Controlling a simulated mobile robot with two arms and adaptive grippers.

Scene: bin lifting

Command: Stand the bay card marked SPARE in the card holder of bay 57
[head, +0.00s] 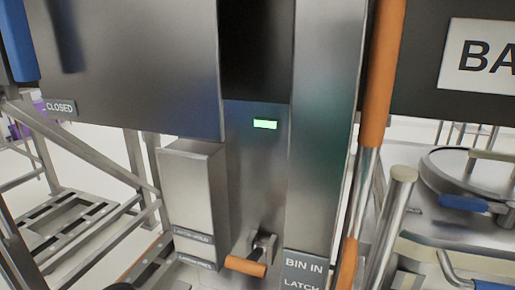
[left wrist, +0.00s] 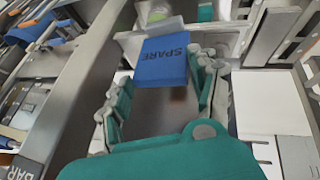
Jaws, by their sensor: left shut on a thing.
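The blue bay card marked SPARE (left wrist: 163,62) shows in the left wrist view, its dark lettering running along its face. My left gripper (left wrist: 158,98), with teal and grey fingers, is shut on the card, which sticks out beyond the fingers toward the top of the picture. The card's inner end is partly hidden between them. The left gripper cannot be made out in the head view. My right gripper is in neither view. I cannot pick out a card holder or a bay number 57 in either view.
In the head view, a steel column with a green light (head: 265,124) stands mid-picture. Below are an orange-handled lever (head: 246,266), a pale box (head: 190,200) and a BIN IN LATCH plate (head: 303,268). An orange-sleeved post (head: 380,85) stands right. A CLOSED label (head: 60,107) is left.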

